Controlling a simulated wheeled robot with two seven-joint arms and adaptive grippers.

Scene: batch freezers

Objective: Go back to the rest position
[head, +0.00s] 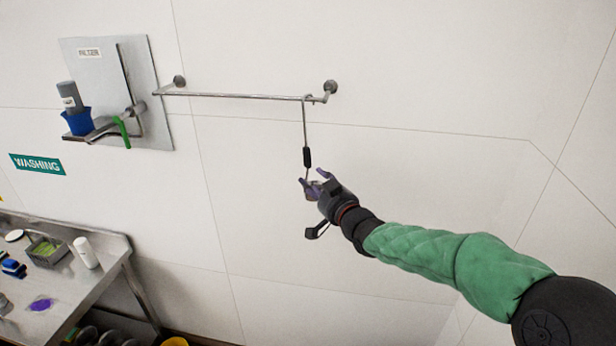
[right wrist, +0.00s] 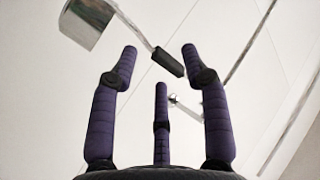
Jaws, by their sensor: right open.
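My right gripper (head: 312,184) is open in front of the wall, at the lower end of a ladle that hangs by its hook from the wall rail (head: 235,96). The ladle has a thin metal handle with a black grip (head: 307,157). Its lower end is partly hidden by my fingers in the head view. In the right wrist view my spread purple fingers (right wrist: 160,65) hold nothing. The ladle's metal cup (right wrist: 85,22) shows at the upper left there, and its black grip (right wrist: 168,62) appears between the fingertips. I cannot tell if a finger touches it. My left gripper is not in view.
A metal wall panel (head: 100,65) at the upper left carries a blue cup (head: 78,122), a grey bottle (head: 69,97) and a green-handled tool (head: 121,131). A steel table (head: 90,285) with several small items stands at the lower left. The wall right of the rail is bare.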

